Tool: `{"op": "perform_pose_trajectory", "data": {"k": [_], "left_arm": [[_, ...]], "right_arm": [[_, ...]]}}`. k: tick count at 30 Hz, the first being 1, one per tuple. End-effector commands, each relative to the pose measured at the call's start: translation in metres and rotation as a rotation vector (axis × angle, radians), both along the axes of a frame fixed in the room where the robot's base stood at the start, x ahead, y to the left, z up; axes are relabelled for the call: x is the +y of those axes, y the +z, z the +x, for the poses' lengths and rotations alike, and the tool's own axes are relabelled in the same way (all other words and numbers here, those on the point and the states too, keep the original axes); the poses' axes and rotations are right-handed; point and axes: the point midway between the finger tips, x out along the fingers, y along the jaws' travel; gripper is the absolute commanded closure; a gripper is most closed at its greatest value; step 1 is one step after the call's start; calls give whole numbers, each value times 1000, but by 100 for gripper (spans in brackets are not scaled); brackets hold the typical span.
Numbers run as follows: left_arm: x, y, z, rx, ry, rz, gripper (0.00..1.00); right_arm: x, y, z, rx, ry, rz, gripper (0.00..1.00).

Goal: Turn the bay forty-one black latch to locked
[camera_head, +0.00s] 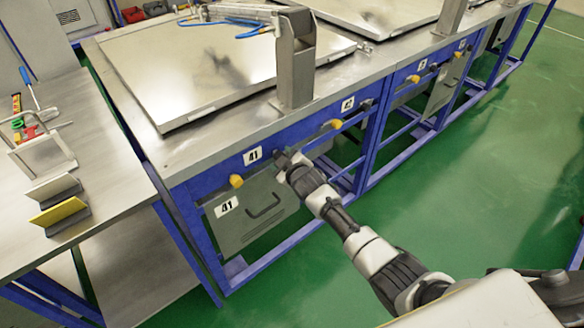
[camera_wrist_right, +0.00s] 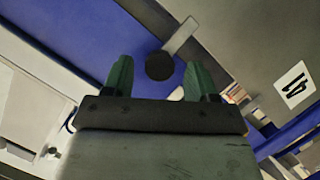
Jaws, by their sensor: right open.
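The bay forty-one black latch knob (camera_wrist_right: 159,66) shows in the right wrist view as a round dark knob on the blue beam. A short grey bar (camera_wrist_right: 181,35) runs from it to the upper right, toward the grey panel. My right gripper (camera_wrist_right: 157,78) is open, with one green fingertip on each side of the knob; I cannot tell whether they touch it. In the head view my right gripper (camera_head: 281,158) is at the blue front beam, right of the upper 41 label (camera_head: 253,155), and largely hides the knob. My left gripper is out of view.
A yellow knob (camera_head: 236,181) is left of my gripper on the same beam. The grey door (camera_head: 262,212) with a handle hangs below. A grey post (camera_head: 296,62) rises from the bench above. A side table (camera_head: 85,165) with tools stands at left. Green floor is clear at right.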

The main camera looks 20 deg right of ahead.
Motion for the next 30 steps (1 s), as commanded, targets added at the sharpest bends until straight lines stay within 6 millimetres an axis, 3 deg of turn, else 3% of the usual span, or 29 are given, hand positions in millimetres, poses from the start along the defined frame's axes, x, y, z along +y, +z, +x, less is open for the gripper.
{"op": "perform_pose_trajectory", "data": {"k": [9, 15, 30], "left_arm": [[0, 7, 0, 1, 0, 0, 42], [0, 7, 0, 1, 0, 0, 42], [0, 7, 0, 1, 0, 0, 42]], "right_arm": [[-7, 17, -54, 2, 0, 0, 42], [-9, 25, -79, 3, 0, 1, 42], [-10, 29, -89, 2, -1, 1, 42]]}}
